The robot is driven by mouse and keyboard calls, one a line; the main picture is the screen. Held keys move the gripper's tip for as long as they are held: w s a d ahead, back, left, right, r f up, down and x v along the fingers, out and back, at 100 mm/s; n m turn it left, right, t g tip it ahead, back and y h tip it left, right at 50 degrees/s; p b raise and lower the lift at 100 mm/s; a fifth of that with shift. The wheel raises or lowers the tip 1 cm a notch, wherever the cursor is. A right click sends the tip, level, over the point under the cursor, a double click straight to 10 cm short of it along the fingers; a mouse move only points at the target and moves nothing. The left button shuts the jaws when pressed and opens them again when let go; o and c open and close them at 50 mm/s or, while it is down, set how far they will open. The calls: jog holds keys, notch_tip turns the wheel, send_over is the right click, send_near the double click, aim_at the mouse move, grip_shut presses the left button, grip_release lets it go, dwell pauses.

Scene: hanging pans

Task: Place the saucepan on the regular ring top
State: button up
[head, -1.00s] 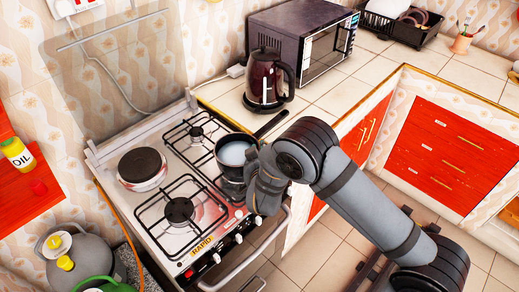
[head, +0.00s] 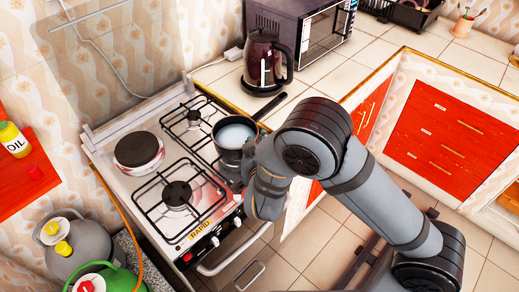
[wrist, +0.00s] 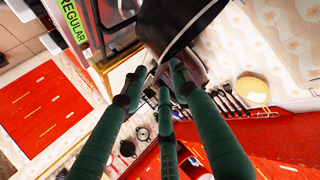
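The saucepan (head: 234,133) is dark with a pale inside, at the right side of the stove (head: 150,185) in the head view. Its long handle points to the upper right. It hides what lies beneath it, and I cannot tell whether it rests there. My gripper (head: 247,165) is close to the pan's near side. In the wrist view the dark pan (wrist: 190,22) is just beyond the green fingers (wrist: 158,90); contact is unclear. A "REGULAR" label (wrist: 74,20) shows there; I cannot tell which ring it marks. Two gas rings (head: 194,117) (head: 177,194) are bare.
A round hotplate (head: 138,150) is at the stove's left. A dark kettle (head: 267,62) and a microwave (head: 300,25) stand on the counter behind the pan.

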jog(key=v, duration=0.3)
jog(key=shift+s+r, duration=0.15)
jog(key=shift+s, duration=0.15)
